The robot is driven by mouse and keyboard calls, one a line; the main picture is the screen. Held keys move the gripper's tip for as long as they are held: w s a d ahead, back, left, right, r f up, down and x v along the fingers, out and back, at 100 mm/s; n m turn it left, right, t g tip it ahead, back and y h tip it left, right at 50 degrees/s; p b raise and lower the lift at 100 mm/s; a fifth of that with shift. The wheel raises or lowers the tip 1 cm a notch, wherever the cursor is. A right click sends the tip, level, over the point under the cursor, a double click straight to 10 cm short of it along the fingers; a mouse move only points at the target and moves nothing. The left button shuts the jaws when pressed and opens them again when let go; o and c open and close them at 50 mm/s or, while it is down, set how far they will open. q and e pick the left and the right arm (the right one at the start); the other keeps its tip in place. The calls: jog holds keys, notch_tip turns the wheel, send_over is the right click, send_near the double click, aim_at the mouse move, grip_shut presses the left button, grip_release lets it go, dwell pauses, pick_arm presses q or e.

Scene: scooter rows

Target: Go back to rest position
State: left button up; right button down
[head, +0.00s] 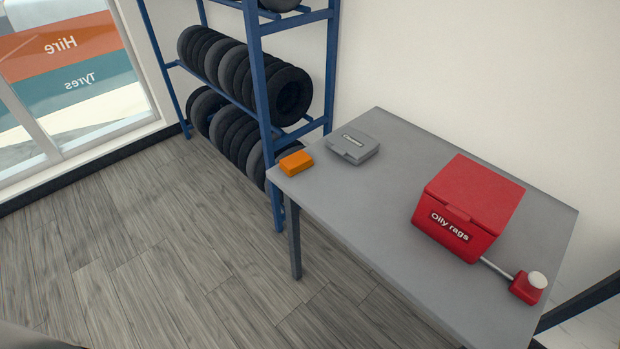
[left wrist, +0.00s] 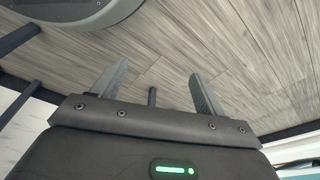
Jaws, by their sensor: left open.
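My left gripper (left wrist: 153,88) shows in the left wrist view with its two fingers spread apart. Nothing is between them, and only wooden floor (left wrist: 210,40) lies beyond. Neither gripper shows in the head view, and my right gripper is in no view. On the grey table (head: 345,205) in the head view stands a closed red box labelled "Oily rags" (head: 475,195). A rod joins it to a small red block with a white knob (head: 530,284). A grey case (head: 353,147) and an orange block (head: 296,162) lie at the table's left end.
A blue rack (head: 262,90) with rows of black tyres (head: 245,75) stands behind the table's left end against the wall. A window (head: 75,65) is at the far left. The wooden floor (head: 130,230) left of the table is clear.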

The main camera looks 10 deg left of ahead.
pick_arm(q)
jog(key=s+a+f+g, duration=0.1)
jog(key=s+a+f, duration=0.1)
jog(key=s+f, duration=1)
jog(key=s, duration=0.2)
jog(key=shift+s+a, duration=0.25)
jog(key=shift+s, duration=0.05)
